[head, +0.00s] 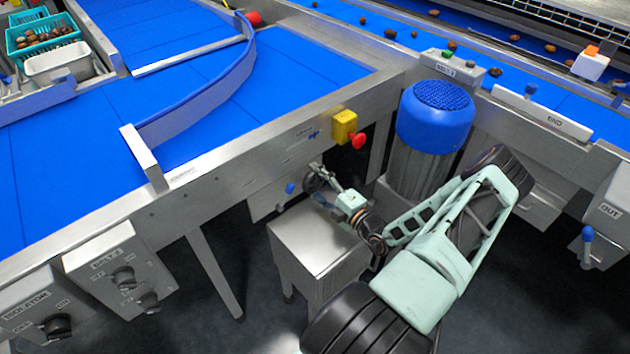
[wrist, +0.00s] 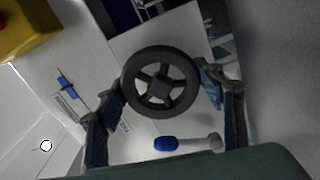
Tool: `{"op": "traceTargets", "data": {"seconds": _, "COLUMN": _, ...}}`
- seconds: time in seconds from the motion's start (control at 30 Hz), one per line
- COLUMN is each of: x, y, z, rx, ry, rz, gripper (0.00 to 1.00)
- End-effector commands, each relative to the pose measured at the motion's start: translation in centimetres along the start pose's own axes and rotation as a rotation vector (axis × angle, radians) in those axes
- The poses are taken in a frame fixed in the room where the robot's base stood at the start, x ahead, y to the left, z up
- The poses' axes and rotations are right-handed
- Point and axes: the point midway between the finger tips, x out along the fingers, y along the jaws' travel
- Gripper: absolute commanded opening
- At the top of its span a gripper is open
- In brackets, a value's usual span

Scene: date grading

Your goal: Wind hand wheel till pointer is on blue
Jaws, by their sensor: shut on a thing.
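The black spoked hand wheel (wrist: 160,107) fills the middle of the wrist view; it shows small in the head view (head: 316,178), partly behind my gripper. My gripper (wrist: 165,88) has one finger at each side of the rim and is shut on the wheel. In the head view my gripper (head: 325,190) reaches in below the belt's side rail. A small blue piece (wrist: 66,86) sits beside a pale label strip on the rail; it also shows in the head view (head: 313,134). I cannot tell whether it is the pointer or a mark, nor read the scale.
A blue-ended handle (wrist: 166,144) is close below the wheel. A yellow box with a red button (head: 344,127) is on the rail above. A steel box (head: 318,243) stands under my gripper. A blue-capped motor (head: 435,118) stands close to my arm on the right.

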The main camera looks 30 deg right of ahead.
Motion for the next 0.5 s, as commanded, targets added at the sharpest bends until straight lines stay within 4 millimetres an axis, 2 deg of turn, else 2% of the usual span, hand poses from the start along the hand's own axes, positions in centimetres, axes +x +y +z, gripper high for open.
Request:
{"op": "traceTargets", "data": {"seconds": 0.23, "x": -0.02, "y": -0.06, "z": -0.07, "rx": 0.0, "ry": 0.001, "rz": -0.001, "gripper": 0.38}}
{"op": "traceTargets", "data": {"seconds": 0.27, "x": -0.01, "y": -0.06, "z": -0.07, "rx": 0.0, "ry": 0.001, "rz": -0.001, "gripper": 0.63}}
{"op": "traceTargets", "data": {"seconds": 0.4, "x": -0.01, "y": -0.05, "z": -0.06, "rx": 0.0, "ry": 0.001, "rz": -0.001, "gripper": 0.79}}
{"op": "traceTargets", "data": {"seconds": 0.5, "x": -0.01, "y": -0.03, "z": -0.05, "rx": -0.001, "ry": 0.001, "rz": -0.001, "gripper": 0.8}}
